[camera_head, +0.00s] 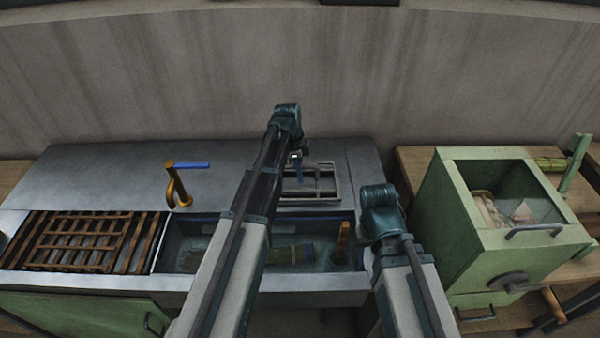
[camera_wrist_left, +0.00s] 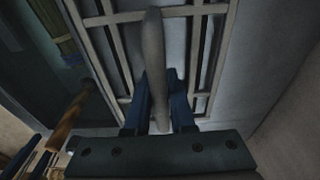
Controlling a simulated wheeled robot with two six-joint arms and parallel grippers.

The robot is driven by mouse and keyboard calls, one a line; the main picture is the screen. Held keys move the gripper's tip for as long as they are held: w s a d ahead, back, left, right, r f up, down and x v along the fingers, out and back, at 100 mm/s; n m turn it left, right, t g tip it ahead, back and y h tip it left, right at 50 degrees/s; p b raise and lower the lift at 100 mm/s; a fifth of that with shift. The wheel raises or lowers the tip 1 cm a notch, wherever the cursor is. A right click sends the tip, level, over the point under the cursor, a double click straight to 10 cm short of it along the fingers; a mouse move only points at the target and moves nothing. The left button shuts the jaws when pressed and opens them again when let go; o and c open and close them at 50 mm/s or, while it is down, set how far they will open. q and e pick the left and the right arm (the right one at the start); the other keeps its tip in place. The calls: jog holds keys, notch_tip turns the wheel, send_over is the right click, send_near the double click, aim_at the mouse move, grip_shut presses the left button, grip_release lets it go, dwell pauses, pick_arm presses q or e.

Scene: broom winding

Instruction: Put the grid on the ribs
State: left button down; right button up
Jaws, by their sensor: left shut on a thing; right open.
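The grey grid (camera_head: 322,182) is at the back right of the counter behind the sink; its bars also fill much of the left wrist view (camera_wrist_left: 228,55). My left gripper (camera_head: 297,168) is over it, with blue fingers shut on an upright grey post (camera_wrist_left: 152,50) of the grid. I cannot tell whether the grid touches the counter. Brown wooden ribs (camera_head: 42,228) lie side by side at the sink's left, with a brown lattice (camera_head: 85,240) over them. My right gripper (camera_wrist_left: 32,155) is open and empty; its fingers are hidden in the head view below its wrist.
The sink basin (camera_head: 195,245) holds a green-yellow bundle (camera_head: 290,254) and an upright wooden handle (camera_head: 342,240). An orange tap (camera_head: 178,188) with a blue lever stands behind it. A green box (camera_head: 455,215) stands at right. The counter left of the tap (camera_head: 100,180) is bare.

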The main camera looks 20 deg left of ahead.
pick_arm(q)
jog(key=c, duration=0.7)
grip_release()
jog(key=r+p, duration=0.4)
jog(key=a+r+p, duration=0.1)
jog(key=r+p, duration=0.4)
jog(key=a+r+p, duration=0.1)
jog(key=r+p, duration=0.3)
jog(key=shift+s+r+p, duration=0.3)
jog(key=shift+r+p, duration=0.05)
pick_arm(e)
notch_tip(320, 180, up, 14)
jog(key=shift+f, duration=0.15)
pick_arm(q)
notch_tip(320, 180, up, 7)
jog(key=p, duration=0.7)
pick_arm(e)
notch_tip(320, 180, up, 7)
